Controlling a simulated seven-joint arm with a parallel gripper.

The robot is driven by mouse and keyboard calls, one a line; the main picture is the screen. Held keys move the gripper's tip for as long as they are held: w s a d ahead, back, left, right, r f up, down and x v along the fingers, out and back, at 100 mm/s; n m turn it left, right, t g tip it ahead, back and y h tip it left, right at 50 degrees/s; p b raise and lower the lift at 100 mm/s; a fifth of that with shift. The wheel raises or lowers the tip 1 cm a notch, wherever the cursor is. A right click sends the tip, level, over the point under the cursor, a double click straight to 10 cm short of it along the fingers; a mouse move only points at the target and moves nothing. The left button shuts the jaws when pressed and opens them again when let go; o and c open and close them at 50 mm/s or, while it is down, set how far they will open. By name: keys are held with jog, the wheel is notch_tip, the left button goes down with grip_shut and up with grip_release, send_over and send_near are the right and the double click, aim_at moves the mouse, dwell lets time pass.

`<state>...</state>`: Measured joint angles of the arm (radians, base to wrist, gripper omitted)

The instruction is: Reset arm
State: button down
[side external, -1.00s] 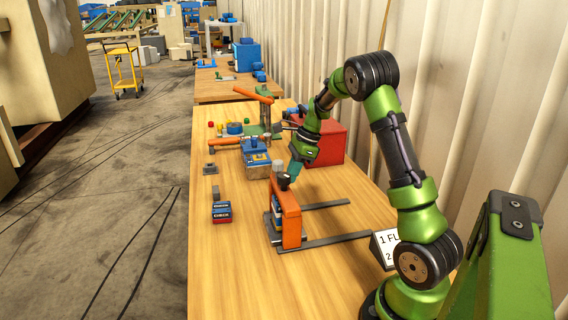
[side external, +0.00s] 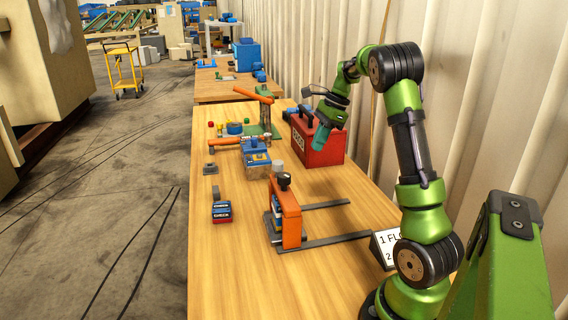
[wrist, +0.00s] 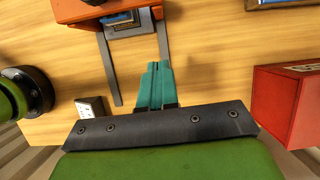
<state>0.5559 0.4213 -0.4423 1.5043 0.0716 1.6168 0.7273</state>
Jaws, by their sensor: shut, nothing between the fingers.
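My gripper (side external: 319,140) is shut and empty, raised above the table in front of the red toolbox (side external: 333,150) in the side view. In the wrist view its teal fingers (wrist: 154,84) are pressed together with bare wood beneath them. The orange stand (side external: 291,222) with a black knob on top stands on the table (side external: 232,280), apart from my gripper. Blue items sit inside the stand. The stand also shows at the top of the wrist view (wrist: 84,12).
A blue-and-red block (side external: 221,212) lies left of the stand. A blue-topped bin (side external: 256,160) and an orange-handled press (side external: 264,112) stand farther back. A white sign (side external: 386,248) stands near my base. Grey rails (side external: 325,240) extend from the stand. The front left tabletop is clear.

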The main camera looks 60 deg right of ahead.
jog(key=s+a+r+n+t, duration=0.1)
jog(key=s+a+n, duration=0.2)
jog(key=a+n, duration=0.4)
jog(key=s+a+r+n+t, duration=0.1)
jog(key=s+a+n, duration=0.2)
jog(key=a+n, duration=0.5)
jog(key=s+a+r+n+t+h, duration=0.1)
jog(key=s+a+n, duration=0.3)
jog(key=a, duration=1.3)
jog(key=r+n+t, duration=0.1)
jog(key=n, duration=0.2)
jog(key=shift+a+n, duration=0.3)
jog(key=shift+a, duration=0.1)
